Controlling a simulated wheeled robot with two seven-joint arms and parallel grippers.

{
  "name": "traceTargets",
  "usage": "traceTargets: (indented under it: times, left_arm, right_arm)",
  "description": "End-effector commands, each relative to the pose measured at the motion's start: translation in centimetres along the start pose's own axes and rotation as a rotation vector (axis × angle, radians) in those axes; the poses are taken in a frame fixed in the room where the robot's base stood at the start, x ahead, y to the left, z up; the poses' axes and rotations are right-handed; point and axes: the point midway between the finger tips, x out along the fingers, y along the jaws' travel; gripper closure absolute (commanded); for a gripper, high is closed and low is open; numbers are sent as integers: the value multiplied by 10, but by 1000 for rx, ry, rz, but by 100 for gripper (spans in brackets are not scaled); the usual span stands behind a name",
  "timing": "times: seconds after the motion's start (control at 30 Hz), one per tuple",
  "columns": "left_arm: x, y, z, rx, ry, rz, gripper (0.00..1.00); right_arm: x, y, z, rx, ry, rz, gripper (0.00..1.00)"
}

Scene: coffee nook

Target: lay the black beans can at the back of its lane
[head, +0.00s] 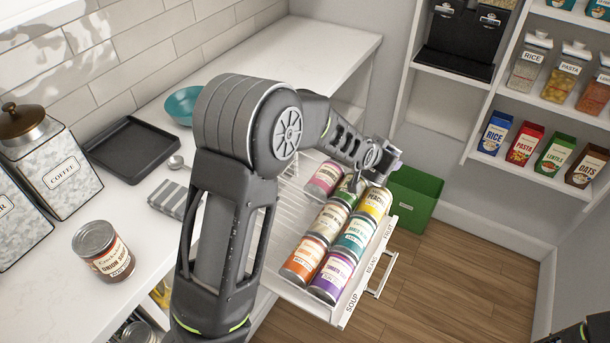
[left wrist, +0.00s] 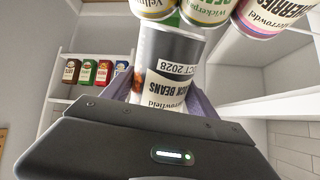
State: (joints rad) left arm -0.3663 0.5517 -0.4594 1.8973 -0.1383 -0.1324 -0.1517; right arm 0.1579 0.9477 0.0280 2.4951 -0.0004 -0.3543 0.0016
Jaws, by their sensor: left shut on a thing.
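My left gripper (head: 380,160) is over the far end of the open drawer (head: 282,210), by the fruit cans. It is shut on the black beans can, a dark can with a white label (left wrist: 182,52), held between its fingers in the left wrist view. In the head view I cannot make this can out behind the gripper. The drawer front reads SOUP, BEANS and FRUIT. The beans lane holds a teal can (head: 356,234) and a brown-labelled can (head: 330,220).
The soup lane holds a purple tomato can (head: 333,277) and an orange can (head: 302,260). The fruit lane holds yellow (head: 375,203), green and pink (head: 325,178) cans. An onion soup can (head: 103,251) stands on the counter. A green bin (head: 415,200) is beyond the drawer.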

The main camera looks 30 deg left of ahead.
Motion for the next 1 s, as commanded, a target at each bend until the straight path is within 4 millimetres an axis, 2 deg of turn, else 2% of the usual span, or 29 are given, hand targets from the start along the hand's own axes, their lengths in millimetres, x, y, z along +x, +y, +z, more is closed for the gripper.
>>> traceTargets:
  times: [0.17, 0.37, 0.47, 0.6, 0.8, 0.9, 1.0]
  left_arm:
    - [-4, -17, 2, 14, -187, -14, 97]
    - [-20, -38, 15, 9, -394, -36, 97]
    - [-35, -51, 28, -5, -512, -52, 97]
    - [-77, -75, 65, -58, -697, -87, 97]
    - [-130, -95, 107, -133, -842, -119, 97]
    - [-144, -99, 116, -152, -873, -125, 97]
    - [-150, -100, 120, -157, -883, -127, 97]
  right_arm:
    - [3, 1, 0, 0, 0, 0, 64]
    - [6, 2, 0, 0, 1, -1, 64]
    - [7, 2, 0, -1, 1, -1, 64]
    - [8, 3, -1, -1, 2, -1, 64]
    - [9, 3, -1, -1, 2, -1, 64]
    - [9, 3, -1, -1, 2, -1, 64]
    - [9, 3, -1, -1, 2, -1, 64]
